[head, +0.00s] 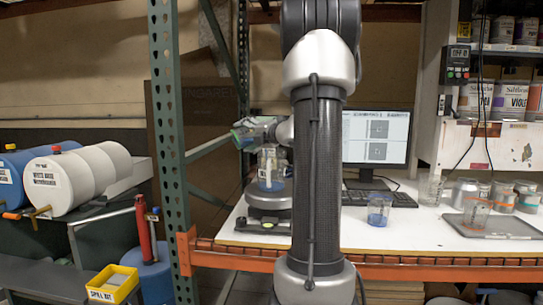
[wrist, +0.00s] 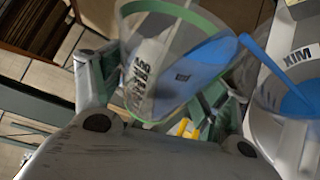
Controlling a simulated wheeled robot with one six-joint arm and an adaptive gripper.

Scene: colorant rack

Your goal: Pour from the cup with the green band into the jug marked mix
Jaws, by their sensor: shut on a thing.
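The clear cup with the green band (wrist: 150,60) is held in my gripper (wrist: 158,98), its fingers on both sides of it. It is strongly tilted, with blue liquid run toward its rim. A blue streak, apparently liquid, runs from the rim into the jug marked mix (wrist: 302,58), which has blue inside. In the head view, my gripper (head: 268,127) holds the tilted cup (head: 245,134) just above the jug (head: 270,168). The jug stands upright on a dark scale (head: 268,197). My arm hides part of the area right of the jug.
Another clear cup with blue liquid (head: 379,208) stands on the white bench, right of my arm. A monitor (head: 377,137) and keyboard are behind it. Glasses, cans and a grey tray (head: 487,226) are at right. A green rack post (head: 170,150) stands left of the scale.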

